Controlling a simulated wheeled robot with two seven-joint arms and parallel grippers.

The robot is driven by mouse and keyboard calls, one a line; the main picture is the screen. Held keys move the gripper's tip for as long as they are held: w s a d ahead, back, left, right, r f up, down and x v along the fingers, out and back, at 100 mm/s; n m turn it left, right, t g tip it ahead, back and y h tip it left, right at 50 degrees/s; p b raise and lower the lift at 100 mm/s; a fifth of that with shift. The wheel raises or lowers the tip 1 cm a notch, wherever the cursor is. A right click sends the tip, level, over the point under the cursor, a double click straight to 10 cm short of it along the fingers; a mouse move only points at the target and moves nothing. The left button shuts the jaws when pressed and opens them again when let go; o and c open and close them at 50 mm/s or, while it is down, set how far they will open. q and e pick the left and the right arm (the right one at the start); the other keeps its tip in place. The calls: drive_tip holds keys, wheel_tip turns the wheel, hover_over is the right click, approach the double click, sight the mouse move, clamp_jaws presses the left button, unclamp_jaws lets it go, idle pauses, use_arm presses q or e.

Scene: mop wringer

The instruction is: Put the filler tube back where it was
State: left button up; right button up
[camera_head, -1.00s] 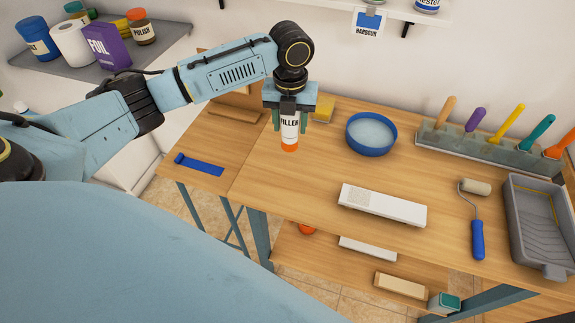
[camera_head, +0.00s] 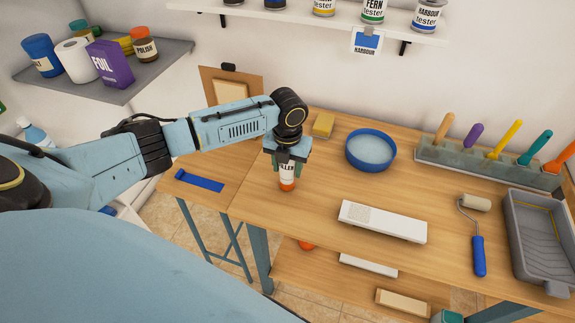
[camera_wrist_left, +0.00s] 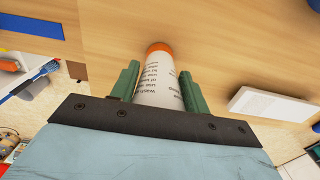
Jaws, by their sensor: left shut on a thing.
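The filler tube (camera_head: 287,176) is white with an orange cap and dark lettering. It is upright, cap down, at the left part of the wooden workbench (camera_head: 310,215). My left gripper (camera_head: 288,158) is shut on its upper part from above. In the left wrist view the tube (camera_wrist_left: 160,80) sits between the two green fingers, its orange cap at or close above the wood; I cannot tell if it touches. My right gripper is not in view.
A roller (camera_head: 478,240), a grey tray (camera_head: 540,240) and a rack of handled tools (camera_head: 480,155) stand to the right.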

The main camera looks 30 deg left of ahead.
use_arm(q)
drive_tip(key=shift+f, duration=0.15)
drive_tip(key=o, duration=1)
wheel_tip(320, 180, up, 12)
drive_tip(key=shift+r, duration=0.25)
